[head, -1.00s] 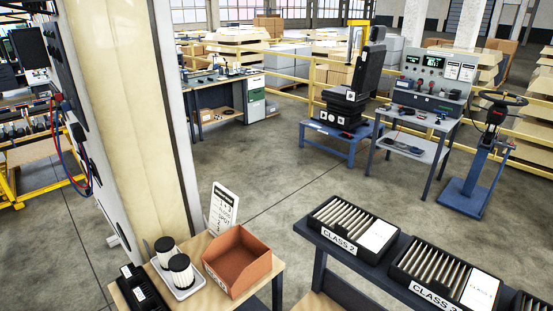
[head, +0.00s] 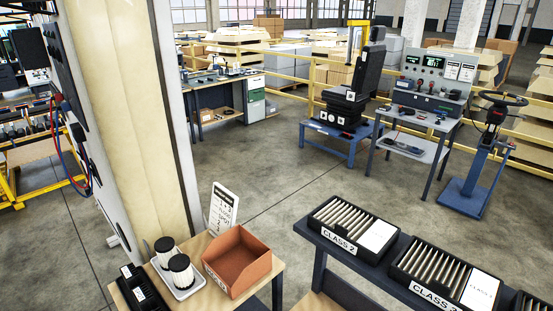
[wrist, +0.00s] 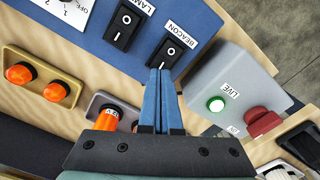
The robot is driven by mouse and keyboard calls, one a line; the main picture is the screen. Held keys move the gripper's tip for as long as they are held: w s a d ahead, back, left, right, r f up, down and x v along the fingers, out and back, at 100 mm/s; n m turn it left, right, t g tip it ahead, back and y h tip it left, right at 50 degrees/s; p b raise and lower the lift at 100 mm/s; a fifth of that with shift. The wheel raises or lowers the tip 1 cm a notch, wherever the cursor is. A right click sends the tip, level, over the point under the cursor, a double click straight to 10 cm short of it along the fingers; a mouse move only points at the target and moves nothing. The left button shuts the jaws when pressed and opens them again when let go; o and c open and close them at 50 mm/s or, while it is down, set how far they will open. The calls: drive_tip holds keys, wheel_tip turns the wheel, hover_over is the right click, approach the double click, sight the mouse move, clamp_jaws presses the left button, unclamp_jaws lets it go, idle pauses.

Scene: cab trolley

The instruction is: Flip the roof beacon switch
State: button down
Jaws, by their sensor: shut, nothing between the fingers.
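In the wrist view, a black rocker switch (wrist: 173,49) labelled BEACON is set in a blue panel (wrist: 205,18). Its "O" mark shows; the end nearer me is partly behind the fingers. I cannot tell which way the rocker is tipped. My gripper (wrist: 160,72) is shut and empty, with its blue fingertips over or right at the near end of this switch. Whether they touch it I cannot tell. The head view shows neither my gripper nor the switch.
Beside it sits a similar rocker (wrist: 122,24) labelled LAMP. A grey box (wrist: 225,75) with a lit green LIVE light (wrist: 216,104) and a red knob (wrist: 262,121) stands close on the right. Orange buttons (wrist: 20,73) lie on the left.

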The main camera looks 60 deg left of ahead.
drive_tip(key=shift+f+b, duration=0.65)
drive_tip(key=shift+f, duration=0.4)
idle(0.4)
wheel_tip(320, 180, up, 7)
drive_tip(key=p, duration=0.7)
drive_tip(key=shift+r+p, duration=0.1)
drive_tip(key=shift+p, duration=0.3)
